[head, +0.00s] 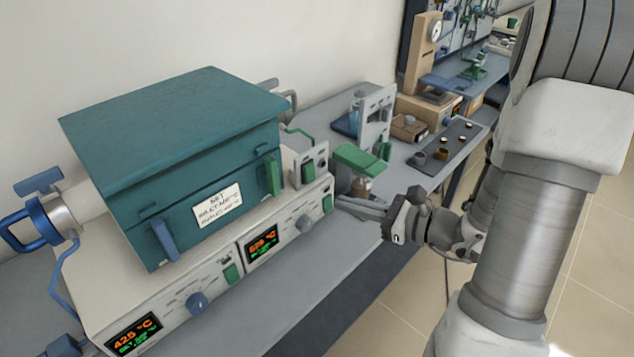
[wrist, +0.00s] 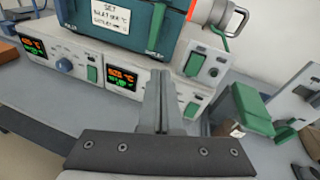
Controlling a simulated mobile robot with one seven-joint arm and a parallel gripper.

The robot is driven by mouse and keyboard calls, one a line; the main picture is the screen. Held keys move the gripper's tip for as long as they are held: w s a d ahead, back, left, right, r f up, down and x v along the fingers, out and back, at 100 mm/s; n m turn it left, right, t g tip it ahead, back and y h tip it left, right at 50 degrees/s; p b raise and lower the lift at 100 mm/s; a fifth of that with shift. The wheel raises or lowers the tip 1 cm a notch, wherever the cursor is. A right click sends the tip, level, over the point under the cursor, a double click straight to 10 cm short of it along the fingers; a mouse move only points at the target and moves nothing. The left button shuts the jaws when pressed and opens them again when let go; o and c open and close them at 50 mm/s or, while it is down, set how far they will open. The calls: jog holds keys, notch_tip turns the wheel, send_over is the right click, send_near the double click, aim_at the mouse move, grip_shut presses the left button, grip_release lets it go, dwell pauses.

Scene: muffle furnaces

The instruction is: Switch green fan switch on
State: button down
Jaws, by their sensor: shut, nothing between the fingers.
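Several green rocker switches show, and I cannot read which one is the fan switch. One is at the right end of the furnace front panel (head: 327,203), also in the wrist view (wrist: 192,109). Another sits mid-panel (head: 232,272), also in the wrist view (wrist: 92,73). A third is on the small grey box (head: 308,172) beside the furnace, also in the wrist view (wrist: 194,65). My gripper (head: 340,203) is shut and empty, its fingers pointing at the panel's right end. In the wrist view its fingertips (wrist: 160,76) overlap the panel between the right display and the right-end switch; contact is unclear.
The teal furnace (head: 195,170) stands above the panel, with knobs (head: 197,302) and lit displays (head: 135,335). A green-topped stand (head: 360,160) and a dark tray (head: 445,145) are on the bench to the right. The bench front strip is clear.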

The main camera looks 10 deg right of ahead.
aim_at(313, 180)
jog(key=w+d+f+m+t+h, duration=0.1)
jog(key=d+f+m+t+h, duration=0.1)
jog(key=d+f+m, duration=0.2)
jog(key=shift+w+d+t+h+b, duration=0.3)
jog(key=shift+w+d, duration=0.05)
jog(key=shift+d, duration=0.3)
jog(key=b+x, duration=0.1)
jog(key=x, duration=1.3)
jog(key=shift+w+a+f+b, duration=0.2)
jog(key=shift+f+b, duration=0.25)
jog(key=shift+b, duration=0.75)
jog(key=shift+r+p, duration=0.4)
jog(key=shift+d, duration=0.1)
